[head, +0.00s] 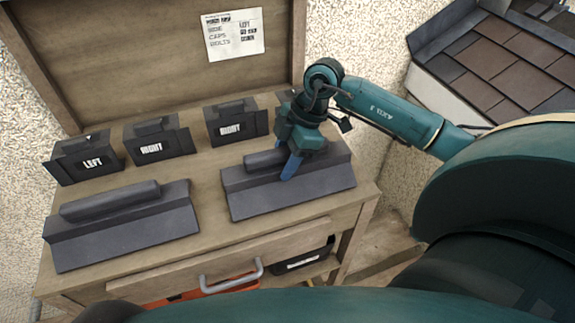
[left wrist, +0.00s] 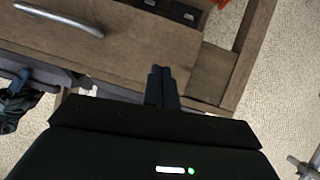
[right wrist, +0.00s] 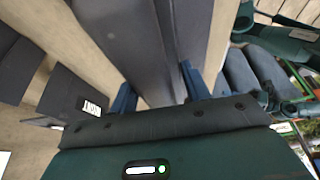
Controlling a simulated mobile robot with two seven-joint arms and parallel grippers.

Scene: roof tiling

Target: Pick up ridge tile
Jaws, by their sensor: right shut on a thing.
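Two dark grey ridge tiles lie on the wooden workbench, each a wide sloped piece with a raised bar along its top. The right-hand ridge tile (head: 318,185) is under my right gripper (head: 291,165), whose blue fingers are shut on its raised bar. In the right wrist view the blue fingers (right wrist: 158,98) stand on either side of the dark bar of this tile (right wrist: 120,30). The left-hand ridge tile (head: 130,228) lies apart and untouched. My left gripper (left wrist: 162,75) shows only in the left wrist view, its dark fingers together and empty.
Several dark cap blocks stand along the bench back, one labelled LEFT (head: 90,160) and two RIGHT (head: 160,144), (head: 238,125). A paper list (head: 233,34) hangs on the backboard. The drawer has a metal handle (head: 231,276). A tiled roof (head: 500,65) is at upper right.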

